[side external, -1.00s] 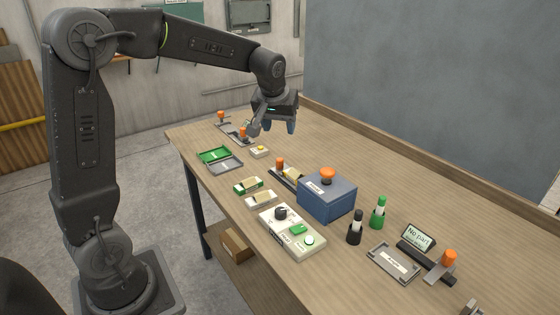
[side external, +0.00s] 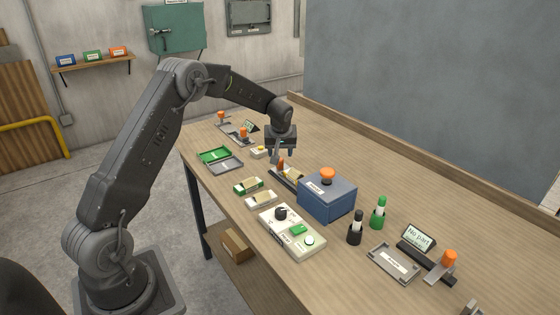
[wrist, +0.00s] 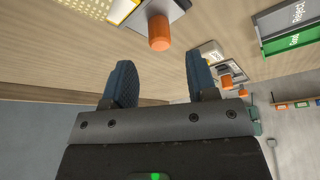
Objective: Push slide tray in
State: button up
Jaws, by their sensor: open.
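The slide tray (side external: 291,177) sticks out from the left side of the blue box (side external: 327,200). It carries a yellowish part and has an upright orange knob (side external: 281,165) at its outer end. My gripper (side external: 281,153) points down just above that knob and partly overlaps it in the side view. In the wrist view my gripper (wrist: 160,62) is open, its two blue fingers apart and empty. The orange knob (wrist: 160,32) shows beyond the fingertips, roughly centred between them, with the tray's end and the yellow part (wrist: 123,10) at the top edge.
A control panel (side external: 291,231) lies in front of the blue box. Green and white pieces (side external: 248,186) and green and grey bins (side external: 215,155) lie left of it. A small yellow-button box (side external: 259,151) stands near my gripper. Bottles (side external: 379,213) stand to the right.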

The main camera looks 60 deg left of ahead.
jog(key=x, duration=0.5)
jog(key=shift+w+a+f, duration=0.1)
jog(key=shift+a+f, duration=0.05)
jog(key=shift+f, duration=0.15)
jog(key=shift+c, duration=0.3)
grip_shut()
